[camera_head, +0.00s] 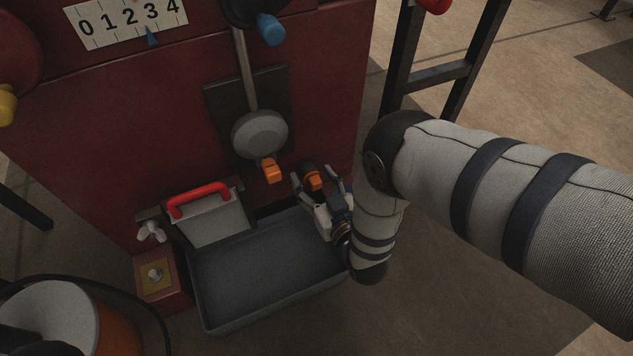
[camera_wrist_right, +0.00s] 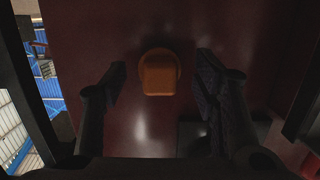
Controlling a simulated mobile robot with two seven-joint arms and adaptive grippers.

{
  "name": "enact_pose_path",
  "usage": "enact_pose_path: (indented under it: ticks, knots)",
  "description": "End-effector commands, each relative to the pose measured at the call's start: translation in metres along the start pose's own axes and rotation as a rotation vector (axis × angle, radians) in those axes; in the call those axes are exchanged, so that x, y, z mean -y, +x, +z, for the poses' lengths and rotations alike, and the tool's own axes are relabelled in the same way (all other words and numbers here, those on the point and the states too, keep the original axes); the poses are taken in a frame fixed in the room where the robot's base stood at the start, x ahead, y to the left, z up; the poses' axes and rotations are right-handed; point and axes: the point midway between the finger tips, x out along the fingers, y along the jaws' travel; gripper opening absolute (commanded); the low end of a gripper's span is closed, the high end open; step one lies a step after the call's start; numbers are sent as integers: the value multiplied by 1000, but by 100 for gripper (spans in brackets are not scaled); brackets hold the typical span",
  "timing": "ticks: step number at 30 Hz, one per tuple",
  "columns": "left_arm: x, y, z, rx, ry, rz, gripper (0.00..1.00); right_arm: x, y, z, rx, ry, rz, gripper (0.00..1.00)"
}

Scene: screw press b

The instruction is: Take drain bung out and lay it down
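An orange bung (camera_head: 313,182) on a dark stub shows low at the right of the red machine front, above the right end of a grey tray. In the right wrist view the orange bung (camera_wrist_right: 158,75) has a round flange and a squarish grip, and sits against the dark red panel. My right gripper (camera_head: 318,174) is open around it, with one finger on each side. In the wrist view my right gripper (camera_wrist_right: 161,78) shows gaps between both fingers and the bung. My left gripper is not in view.
The grey tray (camera_head: 265,262) stands below, empty. A second orange knob (camera_head: 271,171) hangs under a grey disc (camera_head: 260,134) just left of the bung. A red-handled plate (camera_head: 212,222) and a red box (camera_head: 157,277) with a metal knob are at the left. A dark metal frame (camera_head: 440,72) stands behind right.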

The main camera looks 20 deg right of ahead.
Motion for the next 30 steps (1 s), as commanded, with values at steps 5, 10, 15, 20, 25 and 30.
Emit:
enact_pose_path:
  ticks: [5, 10, 15, 20, 25, 30]
  knots:
    - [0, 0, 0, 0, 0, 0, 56, 0, 0, 0, 1, 0, 0, 10]
    - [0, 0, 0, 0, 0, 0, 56, 0, 0, 0, 1, 0, 0, 51]
    - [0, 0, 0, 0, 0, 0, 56, 0, 0, 1, 1, 0, 0, 56]
    - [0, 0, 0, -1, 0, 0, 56, 0, -2, 0, 2, 0, 0, 56]
    - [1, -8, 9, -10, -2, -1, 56, 0, -27, -3, 4, 0, 0, 56]
    - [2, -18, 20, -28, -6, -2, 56, 0, -70, -4, 2, 0, 0, 56]
